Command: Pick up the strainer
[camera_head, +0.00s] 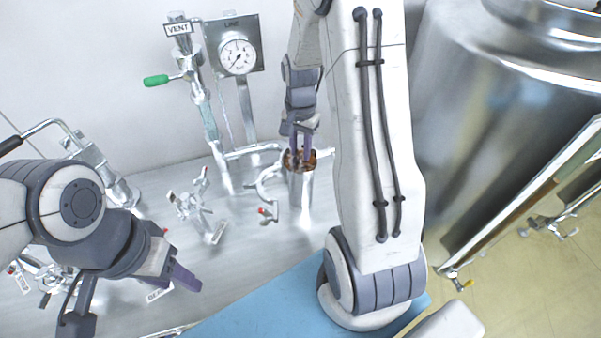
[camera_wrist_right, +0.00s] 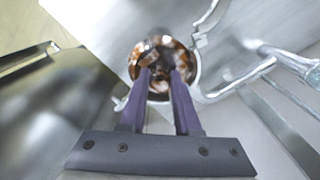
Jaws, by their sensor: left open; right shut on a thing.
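An upright steel cylinder (camera_head: 301,192) stands on the metal worktop, joined to pipework on its left. Its round mouth shows brown, coppery, shiny surfaces, which I take to be the strainer (camera_wrist_right: 151,44) inside it. My right gripper (camera_head: 302,150) reaches down from above with its fingertips in that mouth. In the right wrist view, its two purple fingers (camera_wrist_right: 161,82) stand apart and close on the strainer; the exact contact is hard to see. My left gripper (camera_head: 184,277) is open and empty, low at the left, away from the cylinder.
A pressure gauge (camera_head: 238,54) and a green-handled vent valve (camera_head: 157,80) are on pipework behind. Small valve fittings (camera_head: 201,208) stand left of the cylinder. A blue mat (camera_head: 262,303) lies in front. A large steel tank (camera_head: 500,120) is at the right.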

